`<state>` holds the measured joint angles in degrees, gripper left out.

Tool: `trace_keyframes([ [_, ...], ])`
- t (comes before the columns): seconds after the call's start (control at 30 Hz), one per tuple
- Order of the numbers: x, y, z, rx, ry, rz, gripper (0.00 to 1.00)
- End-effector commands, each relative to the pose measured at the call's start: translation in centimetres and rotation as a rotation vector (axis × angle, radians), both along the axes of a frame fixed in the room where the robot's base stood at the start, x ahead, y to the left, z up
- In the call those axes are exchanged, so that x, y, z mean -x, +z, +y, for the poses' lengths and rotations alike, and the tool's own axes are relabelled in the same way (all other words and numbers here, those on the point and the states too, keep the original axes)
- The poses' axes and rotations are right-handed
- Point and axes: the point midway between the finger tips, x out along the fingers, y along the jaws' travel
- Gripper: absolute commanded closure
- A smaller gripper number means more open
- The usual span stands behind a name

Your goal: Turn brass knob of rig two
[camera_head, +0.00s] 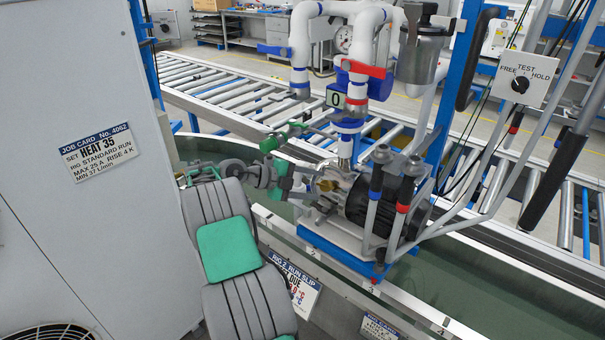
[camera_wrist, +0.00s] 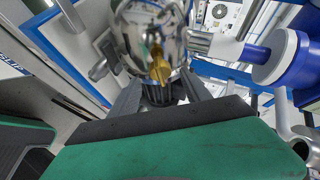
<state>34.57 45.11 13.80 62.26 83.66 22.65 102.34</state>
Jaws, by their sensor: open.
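The pump (camera_head: 375,200) of rig two stands on a blue and grey base beside the conveyor in the head view. Brass-coloured metal (camera_head: 328,184) shows at its left end, beside my gripper (camera_head: 294,172). In the wrist view the brass knob (camera_wrist: 158,66) sits on a shiny rounded metal body, just beyond my gripper (camera_wrist: 160,88). My grey fingers are apart, one on each side below the knob, with nothing visibly held. I cannot tell whether either finger touches the knob. A green pad covers the lower part of the wrist view.
White pipes (camera_head: 298,50) rise behind the pump. A FREE/TEST/HOLD switch box (camera_head: 521,80) is at upper right. A job card (camera_head: 97,157) reading HEAT 35 is on the grey cabinet at left. The rig 2 run slip (camera_head: 303,291) is partly hidden by my arm. A roller conveyor (camera_head: 215,82) runs behind.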

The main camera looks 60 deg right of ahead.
Motion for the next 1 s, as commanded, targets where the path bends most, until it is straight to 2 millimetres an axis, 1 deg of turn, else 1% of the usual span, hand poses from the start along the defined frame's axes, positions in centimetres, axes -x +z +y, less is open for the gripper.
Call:
trace_keyframes([
  [0.03, -0.5, 1.6, 0.5, -0.003, 0.002, 0.003, 0.44],
  [0.23, -2.0, 2.4, 2.2, -0.002, 0.002, 0.003, 0.44],
  [0.47, -3.0, 2.3, 3.4, -0.001, 0.000, 0.001, 0.44],
  [0.67, -3.1, 1.9, 3.5, -0.001, 0.000, -0.001, 0.44],
  [0.83, -3.2, 2.0, 3.5, -0.006, 0.005, -0.001, 0.44],
  [0.87, -3.5, 2.2, 3.6, -0.016, 0.017, 0.001, 0.44],
  [0.93, -4.7, 3.0, 4.2, -0.071, 0.076, 0.010, 0.44],
  [0.97, -5.6, 3.5, 4.6, -0.110, 0.119, 0.018, 0.44],
  [1.0, -7.0, 4.4, 5.5, -0.173, 0.197, 0.035, 0.44],
])
